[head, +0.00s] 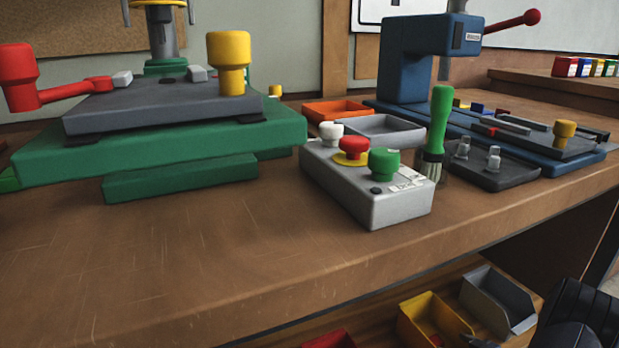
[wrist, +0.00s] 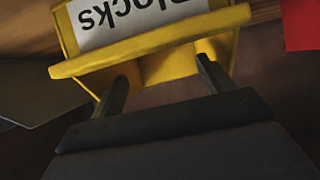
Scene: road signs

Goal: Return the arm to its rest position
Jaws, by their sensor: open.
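The bin's white label (wrist: 125,20) reads "Blocks" upside down. In the head view, a dark part of my arm shows at the lower right corner, low beside the lower shelf.
A grey bin (head: 497,300) and a red bin (head: 328,340) flank the yellow one under the workbench (head: 220,265). On the bench stand a green fixture (head: 180,165), a button box (head: 375,195), a green-handled brush (head: 438,120) and a blue press (head: 408,65). The bench's front left is clear.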

